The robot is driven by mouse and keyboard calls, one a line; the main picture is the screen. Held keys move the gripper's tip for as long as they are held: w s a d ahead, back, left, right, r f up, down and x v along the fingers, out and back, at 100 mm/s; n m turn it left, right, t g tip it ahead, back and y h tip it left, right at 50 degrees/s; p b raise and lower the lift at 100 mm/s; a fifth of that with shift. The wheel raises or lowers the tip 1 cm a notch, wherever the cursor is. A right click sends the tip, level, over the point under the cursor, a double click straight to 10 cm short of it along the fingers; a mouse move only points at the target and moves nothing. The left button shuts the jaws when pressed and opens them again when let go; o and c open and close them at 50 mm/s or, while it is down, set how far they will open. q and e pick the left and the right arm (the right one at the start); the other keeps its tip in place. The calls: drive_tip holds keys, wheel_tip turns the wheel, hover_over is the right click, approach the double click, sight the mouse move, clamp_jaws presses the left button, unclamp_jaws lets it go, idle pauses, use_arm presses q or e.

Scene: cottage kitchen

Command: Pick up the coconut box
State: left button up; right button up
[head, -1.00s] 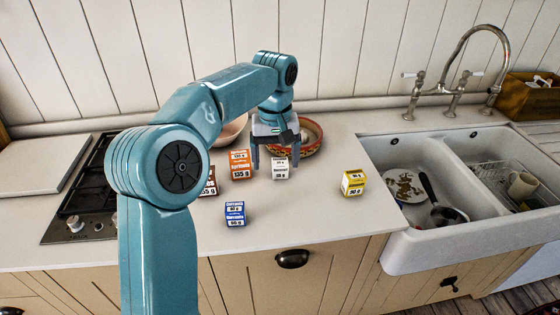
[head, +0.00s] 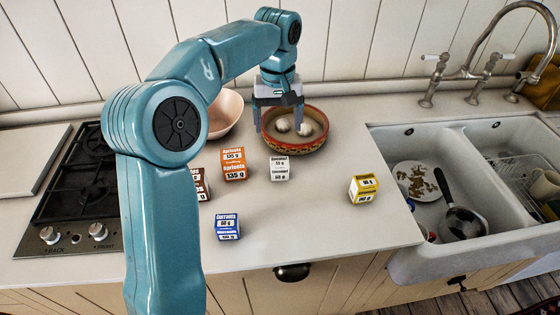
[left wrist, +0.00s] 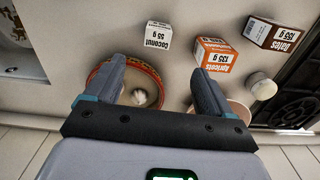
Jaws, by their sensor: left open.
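The coconut box (head: 279,168) is a small white box with dark lettering, standing upright on the counter in front of the patterned bowl. In the left wrist view the coconut box (left wrist: 157,37) lies beyond the fingertips, roughly in line with the gap between them. My left gripper (head: 278,124) is open and empty, pointing down over the bowl, behind the coconut box and apart from it. Its two fingers also show in the left wrist view (left wrist: 158,70). My right gripper is not in view.
The orange apricots box (head: 234,164) stands left of the coconut box; the blue currants box (head: 228,227) is nearer. A yellow box (head: 363,188) stands right, near the sink (head: 405,262). The patterned bowl (head: 320,143) holds white things. A gas hob (head: 85,175) is left.

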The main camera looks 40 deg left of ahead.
sight(280, 161)
use_arm(q)
drive_tip(key=f, duration=1)
drive_tip(key=shift+w+f, duration=0.2)
drive_tip(key=shift+f, duration=0.15)
drive_tip(key=shift+d+f, duration=0.1)
drive_tip(key=shift+f, duration=0.35)
wheel_tip(280, 161, down, 5)
drive_tip(key=shift+w, duration=0.15)
drive_tip(key=shift+s+r, duration=0.15)
drive_tip(key=shift+s, duration=0.05)
drive_tip(key=shift+w, duration=0.1)
drive_tip(key=c, duration=1.1)
